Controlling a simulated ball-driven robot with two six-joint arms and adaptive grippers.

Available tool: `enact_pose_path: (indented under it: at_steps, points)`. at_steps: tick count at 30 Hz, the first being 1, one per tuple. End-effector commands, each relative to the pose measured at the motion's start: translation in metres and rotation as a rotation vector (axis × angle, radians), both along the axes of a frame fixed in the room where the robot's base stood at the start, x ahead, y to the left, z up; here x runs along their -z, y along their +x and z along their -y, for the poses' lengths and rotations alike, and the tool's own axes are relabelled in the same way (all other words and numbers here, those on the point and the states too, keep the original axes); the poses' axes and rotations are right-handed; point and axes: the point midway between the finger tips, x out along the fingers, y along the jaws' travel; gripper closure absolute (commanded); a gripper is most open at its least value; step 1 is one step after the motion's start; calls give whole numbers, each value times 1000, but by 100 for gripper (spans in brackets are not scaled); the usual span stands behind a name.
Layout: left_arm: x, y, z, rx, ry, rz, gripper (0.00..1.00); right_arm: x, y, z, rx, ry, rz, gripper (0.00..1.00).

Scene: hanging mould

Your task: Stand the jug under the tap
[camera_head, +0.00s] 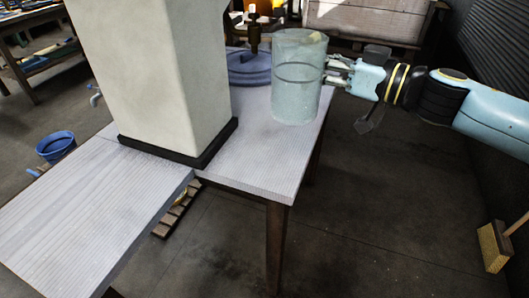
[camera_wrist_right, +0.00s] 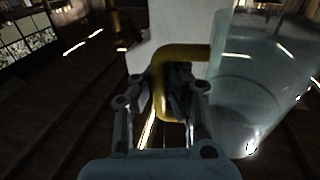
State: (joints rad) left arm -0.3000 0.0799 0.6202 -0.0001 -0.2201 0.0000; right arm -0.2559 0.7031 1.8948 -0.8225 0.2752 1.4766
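The jug (camera_head: 297,85) is a clear, pale blue-green cylinder. In the head view it is upright over the right part of the table; whether its base touches the top is hard to tell. In the right wrist view the jug (camera_wrist_right: 262,85) is at the right, with a yellow handle (camera_wrist_right: 163,92). My right gripper (camera_head: 338,74) is beside the jug; in the wrist view its fingers (camera_wrist_right: 165,85) close around the handle. The brass tap (camera_head: 254,34) is behind and left of the jug, partly hidden by the pale block. My left gripper is not in view.
A tall pale block (camera_head: 160,75) with a black base stands on the table (camera_head: 255,170), left of the jug. A blue ringed round piece (camera_head: 250,68) lies below the tap. The front right tabletop is clear. A blue bucket (camera_head: 55,146) and a broom (camera_head: 494,246) are on the floor.

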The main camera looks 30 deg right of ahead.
Motion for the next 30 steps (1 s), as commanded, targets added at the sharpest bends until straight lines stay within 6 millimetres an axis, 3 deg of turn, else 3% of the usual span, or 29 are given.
enact_pose_path:
  at_steps: [9, 14, 17, 23, 30]
  points:
    - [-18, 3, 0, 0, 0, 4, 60, 56, -6, 51, 200, 4, -6, 100]
    - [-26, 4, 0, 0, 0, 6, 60, 78, -17, 64, 253, 3, -3, 100]
    - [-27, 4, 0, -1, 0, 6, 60, 87, -22, 62, 260, 2, 1, 100]
    - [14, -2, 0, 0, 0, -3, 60, 111, -2, 50, 260, 1, 3, 100]
    - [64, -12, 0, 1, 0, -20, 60, 119, 10, 44, 254, -4, 1, 100]
